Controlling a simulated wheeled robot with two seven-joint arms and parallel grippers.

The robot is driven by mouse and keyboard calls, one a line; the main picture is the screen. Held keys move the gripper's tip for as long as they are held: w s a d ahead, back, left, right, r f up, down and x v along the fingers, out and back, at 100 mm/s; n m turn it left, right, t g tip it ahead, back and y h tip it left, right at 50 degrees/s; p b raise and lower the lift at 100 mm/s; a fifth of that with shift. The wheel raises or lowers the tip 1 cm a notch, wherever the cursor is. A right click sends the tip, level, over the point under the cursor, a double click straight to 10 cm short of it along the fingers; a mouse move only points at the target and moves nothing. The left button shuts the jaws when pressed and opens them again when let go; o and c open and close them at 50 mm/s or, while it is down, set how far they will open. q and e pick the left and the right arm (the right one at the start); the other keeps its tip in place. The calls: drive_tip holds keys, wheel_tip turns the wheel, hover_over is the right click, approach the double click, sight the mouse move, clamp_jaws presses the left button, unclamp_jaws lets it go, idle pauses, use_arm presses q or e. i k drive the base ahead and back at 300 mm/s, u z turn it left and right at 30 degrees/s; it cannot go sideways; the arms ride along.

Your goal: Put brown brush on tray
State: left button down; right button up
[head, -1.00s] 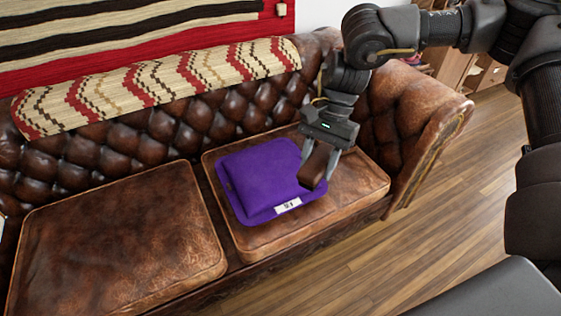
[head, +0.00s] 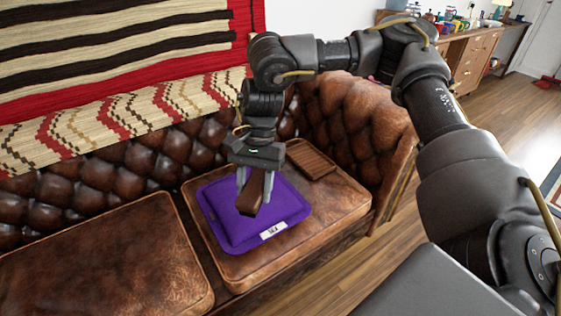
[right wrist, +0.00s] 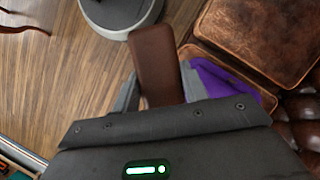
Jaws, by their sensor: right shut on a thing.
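My right gripper (head: 255,185) is shut on the brown brush (head: 250,198), a dark brown block that hangs down between the fingers. In the head view it is in front of the purple cushion (head: 222,212); I cannot tell whether it touches it. In the right wrist view the brush (right wrist: 156,62) sticks out beyond the jaws (right wrist: 155,95). A flat brown slatted piece (head: 311,163), which looks like the tray, lies on the right seat cushion, right of and behind the purple cushion. It is apart from the brush. My left gripper is in no view.
The brown leather sofa has a left seat (head: 105,255) that is bare and a right seat (head: 335,205) with free room at its right front. The tufted back (head: 60,190) and the right armrest (head: 355,115) rise around it. A striped blanket (head: 120,110) covers the back.

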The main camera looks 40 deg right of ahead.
sight(313, 164)
drive_tip(key=u, duration=2.5)
drive_tip(key=k, duration=1.7)
drive_tip(key=z, duration=2.05)
drive_tip(key=i, duration=0.5)
drive_tip(key=u, duration=0.05)
